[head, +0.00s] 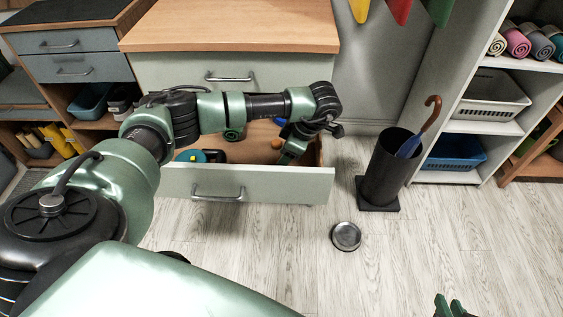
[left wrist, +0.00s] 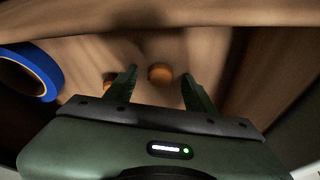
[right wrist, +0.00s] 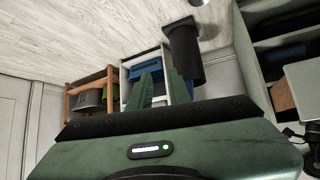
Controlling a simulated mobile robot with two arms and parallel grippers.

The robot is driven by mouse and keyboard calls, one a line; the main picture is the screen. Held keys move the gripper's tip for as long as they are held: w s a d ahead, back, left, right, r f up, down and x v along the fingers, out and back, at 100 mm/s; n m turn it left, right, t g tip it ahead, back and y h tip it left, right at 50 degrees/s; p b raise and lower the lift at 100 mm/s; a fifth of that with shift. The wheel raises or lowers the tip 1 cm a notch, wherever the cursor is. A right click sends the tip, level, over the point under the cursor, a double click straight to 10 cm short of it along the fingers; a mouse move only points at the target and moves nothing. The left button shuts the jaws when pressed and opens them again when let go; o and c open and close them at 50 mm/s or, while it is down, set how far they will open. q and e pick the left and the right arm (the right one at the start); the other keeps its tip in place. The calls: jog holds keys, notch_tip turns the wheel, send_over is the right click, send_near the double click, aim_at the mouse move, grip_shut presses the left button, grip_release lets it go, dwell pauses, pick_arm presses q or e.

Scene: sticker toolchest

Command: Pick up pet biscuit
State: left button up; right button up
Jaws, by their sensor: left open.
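A small round orange-brown piece, which looks like the pet biscuit (left wrist: 160,73), lies on the drawer's wooden floor in the left wrist view. It sits between and just beyond the fingertips of my open left gripper (left wrist: 160,78), not gripped. A second brown piece (left wrist: 110,79) lies to its left, partly hidden by the left finger. In the head view my left arm reaches over the open drawer (head: 262,184), and an orange-brown piece (head: 277,143) shows beside the wrist. My right gripper (head: 449,306) is at the bottom right, empty, its fingers a little apart.
A blue-rimmed roll (left wrist: 45,72) lies at the left in the drawer. The drawer's walls are close around the left gripper. A round metal bowl (head: 346,236) is on the floor, and a dark umbrella stand (head: 385,175) stands right of the drawer. Open floor lies in front.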

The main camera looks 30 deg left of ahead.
pick_arm(q)
grip_shut()
jog(key=shift+r, duration=0.1)
